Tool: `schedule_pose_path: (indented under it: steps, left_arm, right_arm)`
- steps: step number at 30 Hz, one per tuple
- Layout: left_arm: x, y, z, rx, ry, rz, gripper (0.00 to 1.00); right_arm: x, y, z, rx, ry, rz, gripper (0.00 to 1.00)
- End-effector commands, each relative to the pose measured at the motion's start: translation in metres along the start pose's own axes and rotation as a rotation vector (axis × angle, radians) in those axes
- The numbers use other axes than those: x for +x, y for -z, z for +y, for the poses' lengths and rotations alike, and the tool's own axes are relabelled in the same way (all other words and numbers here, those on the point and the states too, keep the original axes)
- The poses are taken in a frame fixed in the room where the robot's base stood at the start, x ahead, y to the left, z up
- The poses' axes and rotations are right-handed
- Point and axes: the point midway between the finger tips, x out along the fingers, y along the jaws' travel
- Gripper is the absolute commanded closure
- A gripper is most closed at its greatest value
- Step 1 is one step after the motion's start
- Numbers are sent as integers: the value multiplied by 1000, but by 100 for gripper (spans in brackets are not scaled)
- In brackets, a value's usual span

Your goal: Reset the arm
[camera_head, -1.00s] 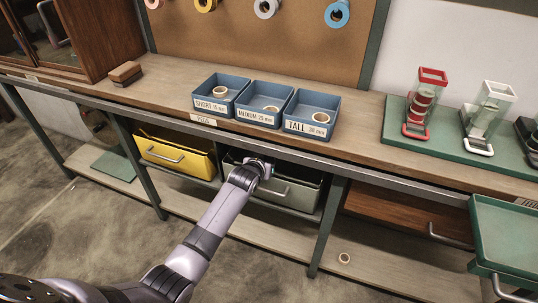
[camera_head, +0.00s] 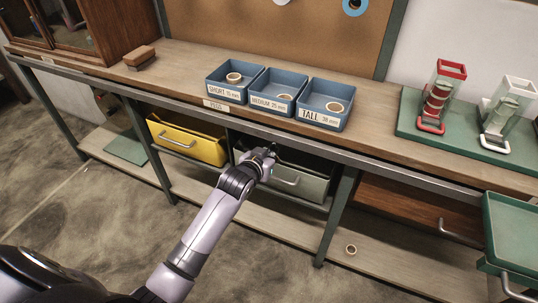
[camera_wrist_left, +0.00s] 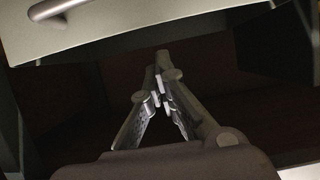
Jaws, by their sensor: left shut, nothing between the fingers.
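My left arm comes in from the lower left in the head view. My left gripper (camera_head: 262,155) is at the front of the grey-green drawer (camera_head: 303,180) under the bench, near the yellow drawer's right end. In the left wrist view my left gripper (camera_wrist_left: 160,60) is shut, its fingertips together with nothing between them. A pale drawer front with a handle (camera_wrist_left: 58,8) is above the fingers in that view, apart from them. Whether the gripper touches the drawer in the head view I cannot tell. My right gripper is not in view.
On the bench (camera_head: 190,70) stand blue bins labelled short (camera_head: 228,78), medium (camera_head: 270,88) and tall (camera_head: 325,100), each with a ring. A yellow drawer (camera_head: 188,140) is left. A green tray (camera_head: 515,235) juts out right. A loose ring (camera_head: 351,249) lies on the lower shelf.

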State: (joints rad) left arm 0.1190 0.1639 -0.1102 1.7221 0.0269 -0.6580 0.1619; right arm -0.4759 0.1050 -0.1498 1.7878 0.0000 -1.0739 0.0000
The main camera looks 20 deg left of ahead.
Motion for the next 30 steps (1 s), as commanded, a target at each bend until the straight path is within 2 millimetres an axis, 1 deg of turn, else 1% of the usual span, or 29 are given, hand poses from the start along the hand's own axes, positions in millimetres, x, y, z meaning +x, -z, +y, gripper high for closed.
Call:
schedule_pose_path:
  steps: [1, 3, 6, 12, 14, 15, 17, 20, 21, 23, 24, 26, 27, 30]
  left_arm:
    - [-8, -1, 0, 0, 0, 0, 100]
    - [-16, -1, 0, 0, 0, 0, 100]
    - [-23, 0, 0, 0, 1, 0, 100]
    - [-26, -2, 0, 0, 1, -4, 100]
    - [-27, -9, 0, 2, 1, -19, 100]
    - [-28, -19, 1, 4, 0, -39, 100]
    - [-32, -43, 4, 11, 0, -91, 100]
    - [-46, -103, 9, 28, -4, -220, 100]
    - [-55, -131, 12, 37, -7, -283, 100]
    - [-72, -175, 16, 50, -12, -382, 100]
    - [-84, -202, 19, 60, -17, -445, 100]
    - [-104, -238, 23, 73, -24, -532, 100]
    - [-116, -259, 25, 81, -29, -585, 100]
    - [-148, -304, 30, 98, -42, -701, 100]
  right_arm:
    - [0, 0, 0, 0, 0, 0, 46]
    - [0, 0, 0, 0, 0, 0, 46]
    - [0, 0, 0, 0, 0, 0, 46]
    - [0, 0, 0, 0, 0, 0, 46]
    - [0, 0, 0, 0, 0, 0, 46]
    - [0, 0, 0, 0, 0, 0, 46]
    - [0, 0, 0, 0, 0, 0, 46]
    - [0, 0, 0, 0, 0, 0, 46]
    - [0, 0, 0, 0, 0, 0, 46]
    - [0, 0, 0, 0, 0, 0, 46]
    - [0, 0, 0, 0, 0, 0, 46]
    - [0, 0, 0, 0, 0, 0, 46]
    - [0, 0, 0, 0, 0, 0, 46]
    - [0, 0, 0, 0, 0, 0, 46]
